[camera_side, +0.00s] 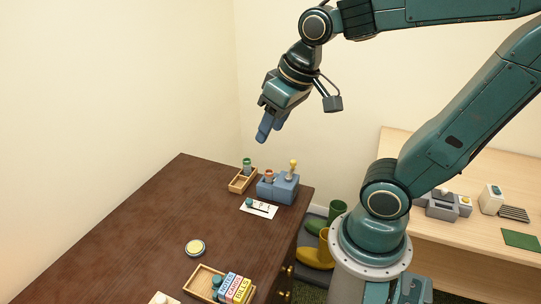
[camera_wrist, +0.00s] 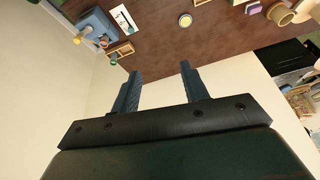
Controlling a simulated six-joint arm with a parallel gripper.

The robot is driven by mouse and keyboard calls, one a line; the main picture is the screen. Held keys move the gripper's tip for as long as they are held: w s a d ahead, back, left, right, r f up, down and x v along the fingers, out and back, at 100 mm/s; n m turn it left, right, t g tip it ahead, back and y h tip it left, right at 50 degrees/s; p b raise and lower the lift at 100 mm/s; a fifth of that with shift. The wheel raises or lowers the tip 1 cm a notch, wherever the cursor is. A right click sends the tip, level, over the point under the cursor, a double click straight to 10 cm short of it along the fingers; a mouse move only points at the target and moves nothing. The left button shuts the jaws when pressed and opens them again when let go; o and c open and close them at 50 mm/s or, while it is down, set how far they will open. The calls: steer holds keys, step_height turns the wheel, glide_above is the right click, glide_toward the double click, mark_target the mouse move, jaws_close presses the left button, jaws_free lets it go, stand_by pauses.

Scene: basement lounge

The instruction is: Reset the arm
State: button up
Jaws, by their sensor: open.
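My gripper (camera_side: 268,128) is raised in the air above the far end of the dark brown table (camera_side: 130,225). Its fingers point down and a little left. In the wrist view my gripper (camera_wrist: 158,82) shows two dark blue fingers spread apart with nothing between them. It touches nothing.
Below it stand a blue block stand (camera_side: 280,190) with small items, a wooden tray (camera_side: 240,184) and a white card (camera_side: 259,209). A yellow round disc (camera_side: 195,247) and a tray of labelled boxes (camera_side: 232,288) sit nearer. A light wooden desk (camera_side: 470,240) stands right.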

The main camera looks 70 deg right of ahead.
steer(key=shift+n+t, duration=0.6)
steer(key=shift+n, duration=0.3)
steer(key=s, duration=0.1)
steer(key=s+a, duration=0.1)
steer(key=s, duration=0.1)
steer(key=s+r, duration=0.1)
steer(key=s, duration=0.1)
steer(key=shift+s+a, duration=0.1)
steer(key=shift+a, duration=0.25)
